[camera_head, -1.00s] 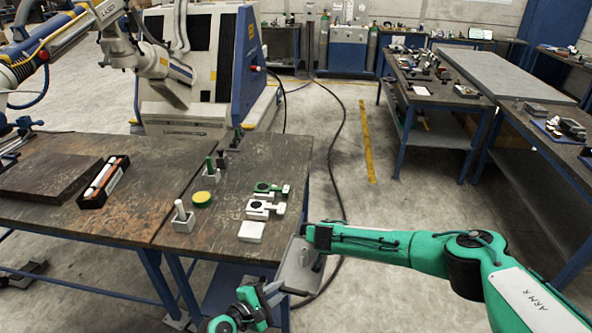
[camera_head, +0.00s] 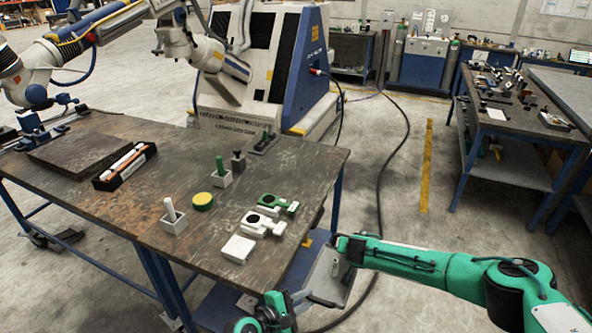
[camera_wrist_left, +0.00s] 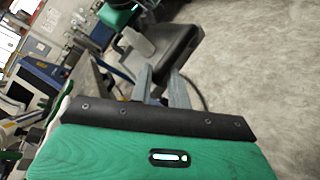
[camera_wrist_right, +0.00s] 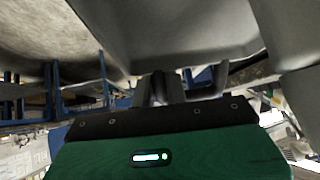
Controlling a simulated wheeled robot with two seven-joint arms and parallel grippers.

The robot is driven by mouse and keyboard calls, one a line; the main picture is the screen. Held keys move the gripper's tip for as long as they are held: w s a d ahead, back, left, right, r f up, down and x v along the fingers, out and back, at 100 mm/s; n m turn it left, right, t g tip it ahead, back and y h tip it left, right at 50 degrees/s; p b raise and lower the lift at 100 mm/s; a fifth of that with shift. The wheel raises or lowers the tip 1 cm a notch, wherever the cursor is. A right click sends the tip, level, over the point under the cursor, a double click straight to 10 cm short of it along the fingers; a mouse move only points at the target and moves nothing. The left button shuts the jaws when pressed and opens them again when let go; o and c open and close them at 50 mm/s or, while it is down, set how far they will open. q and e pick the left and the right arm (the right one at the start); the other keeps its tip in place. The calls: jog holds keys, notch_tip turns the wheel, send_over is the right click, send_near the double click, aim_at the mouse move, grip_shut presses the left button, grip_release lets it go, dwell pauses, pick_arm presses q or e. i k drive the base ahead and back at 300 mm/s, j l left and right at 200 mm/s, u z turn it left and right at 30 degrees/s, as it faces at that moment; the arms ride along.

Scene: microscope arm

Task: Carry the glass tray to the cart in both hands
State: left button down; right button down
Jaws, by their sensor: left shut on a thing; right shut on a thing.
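The tray (camera_head: 328,283) is a grey, flat piece held low, just off the table's right front corner. In the left wrist view it shows as a dark tray (camera_wrist_left: 178,60) with a pale, translucent glass piece (camera_wrist_left: 138,42) at its edge. My left gripper (camera_head: 303,296) is shut on the tray's near left side; its fingers also show in the left wrist view (camera_wrist_left: 162,82). My right arm reaches in from the right to the tray's far side. The right gripper (camera_wrist_right: 185,88) is shut on the tray, whose grey surface (camera_wrist_right: 170,30) fills the top of the right wrist view.
A worn table (camera_head: 105,205) stands left of the tray, holding a white block (camera_head: 238,248), a yellow-green disc (camera_head: 203,201) and a pen box (camera_head: 125,167). A blue-and-white machine (camera_head: 275,60) stands behind. Benches (camera_head: 515,120) are at right.

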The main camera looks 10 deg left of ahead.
aim_at(301, 175)
jog(key=i+l+u, duration=0.2)
jog(key=l, duration=0.2)
jog(key=i+l+u, duration=0.2)
jog(key=l, duration=0.25)
jog(key=i+l+u, duration=0.15)
jog(key=l, duration=0.35)
jog(key=i+l+u, duration=0.2)
jog(key=l, duration=0.3)
jog(key=l+u, duration=0.2)
jog(key=l, duration=0.3)
jog(key=i+l+u, duration=0.2)
jog(key=l, duration=0.3)
jog(key=k, duration=0.1)
